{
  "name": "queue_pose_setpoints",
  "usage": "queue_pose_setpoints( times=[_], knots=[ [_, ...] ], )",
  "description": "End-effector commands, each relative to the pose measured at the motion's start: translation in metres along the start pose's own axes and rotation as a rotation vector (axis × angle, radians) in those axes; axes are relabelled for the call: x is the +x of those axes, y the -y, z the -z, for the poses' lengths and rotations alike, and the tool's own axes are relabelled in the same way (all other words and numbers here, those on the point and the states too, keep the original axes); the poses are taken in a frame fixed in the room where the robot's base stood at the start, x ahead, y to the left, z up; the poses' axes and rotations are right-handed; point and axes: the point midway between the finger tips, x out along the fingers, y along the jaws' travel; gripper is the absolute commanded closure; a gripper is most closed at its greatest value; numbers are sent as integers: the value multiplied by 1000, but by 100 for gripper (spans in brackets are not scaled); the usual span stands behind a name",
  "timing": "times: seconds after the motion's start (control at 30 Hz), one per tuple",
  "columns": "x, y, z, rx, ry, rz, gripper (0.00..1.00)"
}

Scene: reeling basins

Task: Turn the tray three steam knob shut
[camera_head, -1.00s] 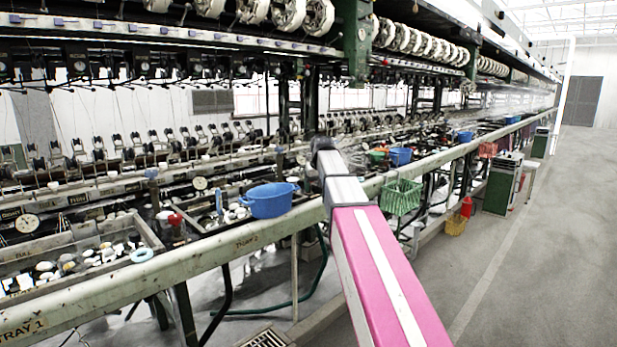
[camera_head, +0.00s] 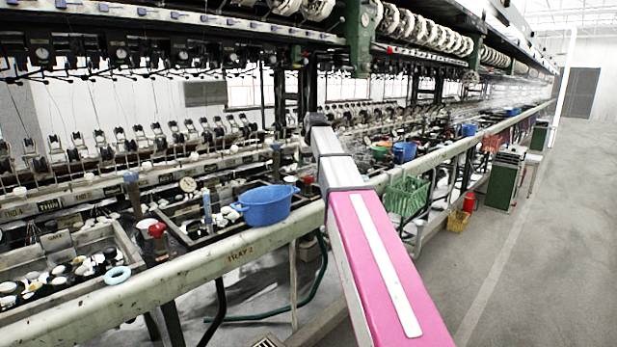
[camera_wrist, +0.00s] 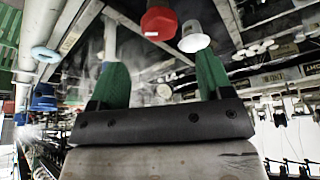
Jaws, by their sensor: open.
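In the wrist view a red knob (camera_wrist: 158,23) lies beyond my fingertips, roughly in line with the gap between them. A white cup-like piece (camera_wrist: 194,37) is just right of it. My gripper (camera_wrist: 160,75) has two green fingers spread apart with nothing between them. In the head view my arm reaches toward the bench and my fingers cannot be made out. A red knob (camera_head: 157,230) stands left of the blue basin, and a small red piece (camera_head: 307,180) shows beside my arm. No tray three label is readable, so I cannot tell which knob belongs to it.
A blue basin (camera_head: 265,205) stands on the bench by the rail (camera_head: 215,262) marked TRAY 2. A green basket (camera_head: 406,196) hangs right of my arm. Trays and reeling gear fill the bench.

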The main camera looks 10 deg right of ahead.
Motion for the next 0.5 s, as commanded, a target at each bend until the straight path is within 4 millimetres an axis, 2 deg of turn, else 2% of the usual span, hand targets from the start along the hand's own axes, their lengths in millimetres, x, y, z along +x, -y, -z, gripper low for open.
queue_pose_setpoints(
  times=[0.03, 0.2, 0.5],
  knots=[
    [11, 0, 0, 0, 3, 0, 27],
    [40, 0, 0, 0, 3, 0, 27],
    [71, 0, 0, 0, 1, 0, 27]
  ],
)
